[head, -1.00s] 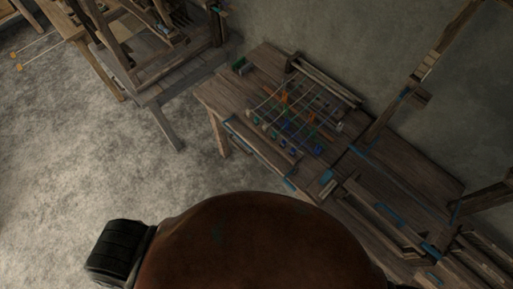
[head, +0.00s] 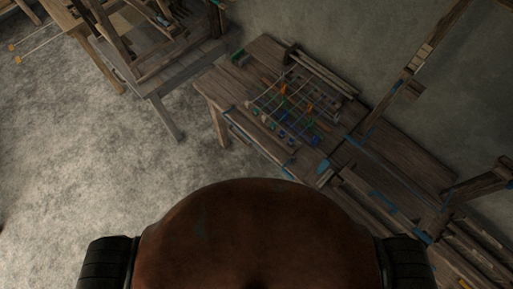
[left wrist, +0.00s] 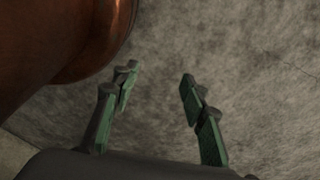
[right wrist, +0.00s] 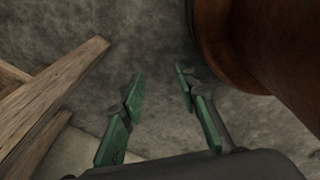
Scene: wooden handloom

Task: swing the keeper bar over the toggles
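In the head view a wooden bench carries a rack with several small coloured toggles (head: 284,122) in rows, green, orange and blue. Thin pale bars or rods lie across them; I cannot tell which is the keeper bar. A longer rail (head: 322,72) lies along the rack's far edge. My left gripper (left wrist: 158,78) is open and empty over bare floor in the left wrist view. My right gripper (right wrist: 157,80) is open and empty in the right wrist view. Neither gripper shows in the head view, and both are away from the toggles.
The bench top (head: 225,90) has clear wood at its left end, with a small green box (head: 237,56) at the back. Wooden loom posts (head: 412,75) rise at the right. Another wooden frame (head: 150,75) stands at the upper left. Wooden beams (right wrist: 50,95) lie near my right gripper.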

